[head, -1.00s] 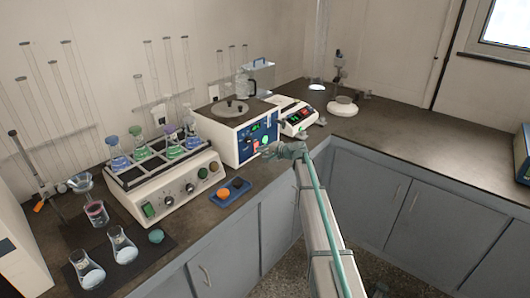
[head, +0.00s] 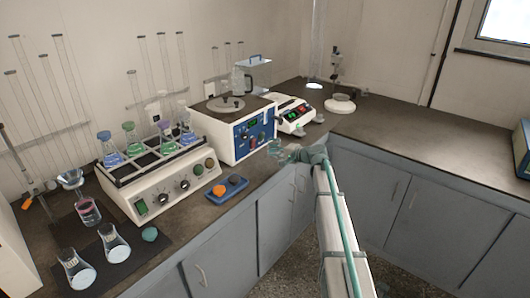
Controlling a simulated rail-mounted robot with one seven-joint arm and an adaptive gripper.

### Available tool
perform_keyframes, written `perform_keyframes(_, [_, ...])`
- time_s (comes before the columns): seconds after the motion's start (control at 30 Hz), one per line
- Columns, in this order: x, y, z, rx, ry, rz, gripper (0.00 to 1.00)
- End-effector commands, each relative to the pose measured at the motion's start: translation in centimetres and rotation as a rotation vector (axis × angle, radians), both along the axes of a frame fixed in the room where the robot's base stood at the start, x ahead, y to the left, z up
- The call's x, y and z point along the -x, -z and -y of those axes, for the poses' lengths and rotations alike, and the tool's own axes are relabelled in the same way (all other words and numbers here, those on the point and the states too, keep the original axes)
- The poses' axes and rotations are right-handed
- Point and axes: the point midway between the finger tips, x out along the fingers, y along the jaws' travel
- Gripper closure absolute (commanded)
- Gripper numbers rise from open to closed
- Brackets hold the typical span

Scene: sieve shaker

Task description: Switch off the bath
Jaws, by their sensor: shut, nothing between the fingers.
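The bath (head: 228,142) is a white box with a grey lid on the back counter, left of the picture's centre. Its blue front panel (head: 255,133) faces the room and carries a lit green display (head: 252,124) and small controls, too small to read. My gripper (head: 273,147) is shut and empty, just off the panel's lower right corner. The picture does not show clearly whether it touches the bath.
A shaker with flasks (head: 165,190) stands to the left. A blue tray (head: 227,189) lies in front of the bath. The right counter (head: 420,140) is mostly clear.

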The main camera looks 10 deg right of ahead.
Motion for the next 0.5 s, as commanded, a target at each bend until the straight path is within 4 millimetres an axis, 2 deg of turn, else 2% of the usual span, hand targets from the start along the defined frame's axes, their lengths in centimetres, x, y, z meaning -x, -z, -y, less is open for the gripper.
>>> perform_keyframes(0.03, [1.0,0.1,0.6,0.000,0.001,0.000,1.00])
perform_keyframes(0.2, [2.6,-0.2,2.3,0.000,0.000,0.000,1.00])
perform_keyframes(0.5, [3.5,-0.4,3.2,0.000,-0.001,0.000,1.00])
